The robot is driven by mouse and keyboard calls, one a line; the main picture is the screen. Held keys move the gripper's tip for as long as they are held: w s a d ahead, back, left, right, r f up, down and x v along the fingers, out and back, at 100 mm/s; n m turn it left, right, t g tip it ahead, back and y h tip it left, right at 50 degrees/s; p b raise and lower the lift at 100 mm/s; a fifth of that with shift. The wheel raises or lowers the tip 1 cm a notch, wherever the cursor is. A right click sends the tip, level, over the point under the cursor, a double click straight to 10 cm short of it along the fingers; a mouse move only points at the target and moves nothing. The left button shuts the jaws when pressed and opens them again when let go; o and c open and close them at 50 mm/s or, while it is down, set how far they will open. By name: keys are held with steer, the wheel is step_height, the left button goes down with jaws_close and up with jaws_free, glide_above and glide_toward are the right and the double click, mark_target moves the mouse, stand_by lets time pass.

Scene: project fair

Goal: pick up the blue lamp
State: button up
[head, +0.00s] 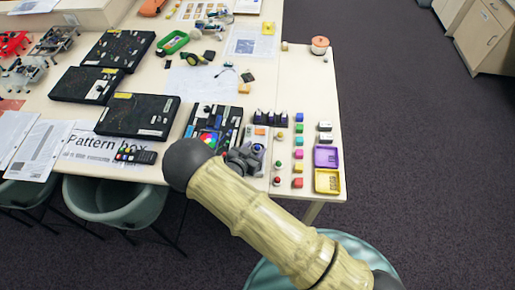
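Small coloured pieces stand in short columns near the right edge of the table. A small blue piece (299,117) at the far end of one column may be the blue lamp, but it is too small to be sure. Green and red pieces stand in line on the near side of it. My arm crosses the lower middle of the head view, in front of the table's near edge.
A purple tray (317,156) and a yellow tray (318,181) lie at the table's right edge. Black panels (138,115) and papers cover the left. Chairs (118,200) stand along the near side. Floor on the right is clear.

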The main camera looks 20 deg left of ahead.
jaws_close()
steer(key=shift+r, duration=0.15)
step_height(320, 180, up, 10)
steer(key=b, duration=0.3)
steer(key=shift+b, duration=0.35)
stand_by(0.4)
